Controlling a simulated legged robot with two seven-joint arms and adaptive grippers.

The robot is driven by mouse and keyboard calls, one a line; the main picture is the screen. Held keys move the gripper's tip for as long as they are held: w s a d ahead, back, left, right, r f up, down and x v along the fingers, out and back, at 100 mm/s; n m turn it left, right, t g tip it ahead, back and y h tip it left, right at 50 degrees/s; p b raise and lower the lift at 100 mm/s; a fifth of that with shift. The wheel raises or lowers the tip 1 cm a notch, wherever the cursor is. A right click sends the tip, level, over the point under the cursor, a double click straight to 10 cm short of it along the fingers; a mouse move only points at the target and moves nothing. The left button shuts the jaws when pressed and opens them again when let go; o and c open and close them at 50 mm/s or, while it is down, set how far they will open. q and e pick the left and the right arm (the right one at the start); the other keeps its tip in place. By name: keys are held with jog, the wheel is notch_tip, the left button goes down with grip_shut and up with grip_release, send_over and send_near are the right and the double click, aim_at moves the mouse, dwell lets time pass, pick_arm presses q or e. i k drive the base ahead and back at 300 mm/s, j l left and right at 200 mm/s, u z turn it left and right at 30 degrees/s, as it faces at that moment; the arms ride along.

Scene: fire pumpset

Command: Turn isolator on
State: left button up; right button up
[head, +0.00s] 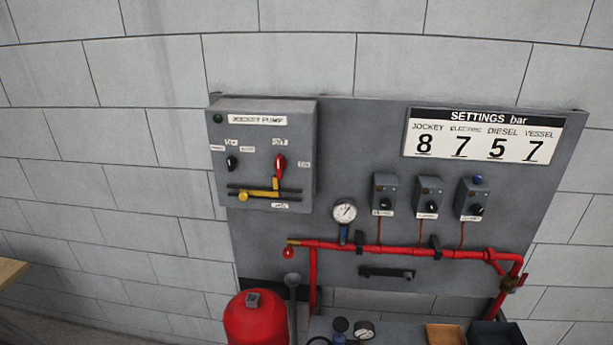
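A grey control box labelled JOCKEY PUMP (300,140) is mounted at the upper left of a grey panel. On its front, a red rotary handle (280,165), which I take to be the isolator, stands roughly upright. A label that looks like OFF is above it and one that looks like ON is to its right. A small black selector knob (231,163) is to its left. A yellow piece with a round knob (243,196) and a dark bar lie below the red handle. Neither of my grippers is in view.
The panel (350,130) also carries a settings sign (482,135), a pressure gauge (344,211), several small grey switch boxes (428,194) and red piping (390,251). A red tank (256,320) stands below. A wooden edge (10,271) shows at far left.

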aim_at(281, 163)
jog(key=i+l, duration=0.1)
jog(key=l, duration=0.4)
jog(key=i+l, duration=0.15)
jog(key=l, duration=0.35)
jog(key=i+l+u, duration=0.1)
jog(key=l, duration=0.35)
